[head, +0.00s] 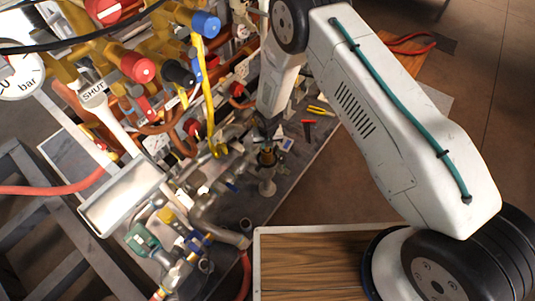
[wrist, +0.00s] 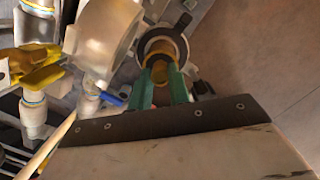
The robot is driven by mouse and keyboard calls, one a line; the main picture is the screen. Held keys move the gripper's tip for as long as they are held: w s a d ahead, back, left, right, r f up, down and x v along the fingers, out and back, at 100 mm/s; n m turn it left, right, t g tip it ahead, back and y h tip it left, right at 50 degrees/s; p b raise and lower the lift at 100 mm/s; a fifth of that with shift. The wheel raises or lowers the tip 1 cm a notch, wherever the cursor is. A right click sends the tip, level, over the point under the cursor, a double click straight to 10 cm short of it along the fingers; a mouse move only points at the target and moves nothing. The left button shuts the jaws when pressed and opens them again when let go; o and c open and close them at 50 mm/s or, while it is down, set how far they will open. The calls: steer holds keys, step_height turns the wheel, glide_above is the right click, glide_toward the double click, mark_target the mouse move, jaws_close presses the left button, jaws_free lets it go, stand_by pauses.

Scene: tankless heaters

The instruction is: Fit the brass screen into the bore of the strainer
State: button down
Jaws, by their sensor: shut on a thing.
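My gripper (wrist: 161,88) has green fingers shut on the brass screen (wrist: 160,70), a small brass cylinder. In the wrist view the screen's far end lines up with the round, dark-rimmed mouth of the strainer (wrist: 181,44) and overlaps it. I cannot tell how deep in the bore it sits. In the head view the brass screen (head: 267,158) shows below my dark gripper (head: 266,143), at the strainer's mouth above a grey fitting. The fingertips are small and partly hidden there.
A large grey pipe (wrist: 104,35) stands close left of the strainer in the wrist view. A yellow-handled valve (wrist: 35,65) is farther left. In the head view pipes and valves crowd the left; red and yellow hand tools (head: 320,110) lie on the bench to the right.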

mark_target(267, 154)
steer(key=shift+f, duration=3.6)
steer(key=c, duration=1.3)
jaws_free()
steer(key=r, duration=0.4)
steer(key=s+r, duration=0.1)
steer(key=r, duration=0.7)
steer(key=shift+s+d+r, duration=0.1)
steer(key=shift+s+d, duration=0.05)
steer(key=shift+s, duration=0.1)
